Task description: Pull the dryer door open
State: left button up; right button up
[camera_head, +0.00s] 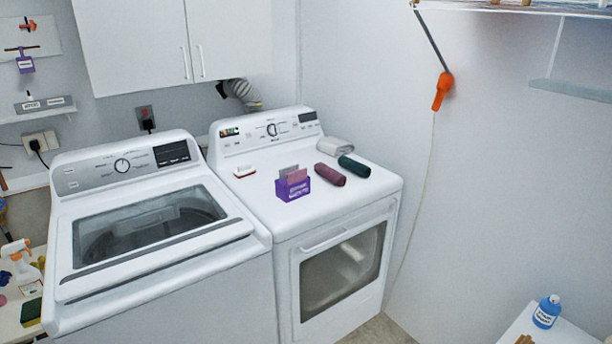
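The white dryer (290,225) stands at the middle of the head view, against the back wall. Its front door (340,268) has a dark window and a horizontal handle (324,240) along its top edge. The door looks shut. Neither of my grippers shows in this view, so I cannot tell their state.
A white top-load washer (150,238) stands left of the dryer. A purple box (293,187), rolled cloths (330,174) and a brush (244,171) lie on the dryer top. A white table with a blue bottle (547,311) is at the lower right. Floor (378,331) shows before the dryer.

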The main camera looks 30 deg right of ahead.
aim_at(305, 320)
jog(key=k+z, duration=0.2)
jog(key=z, duration=0.6)
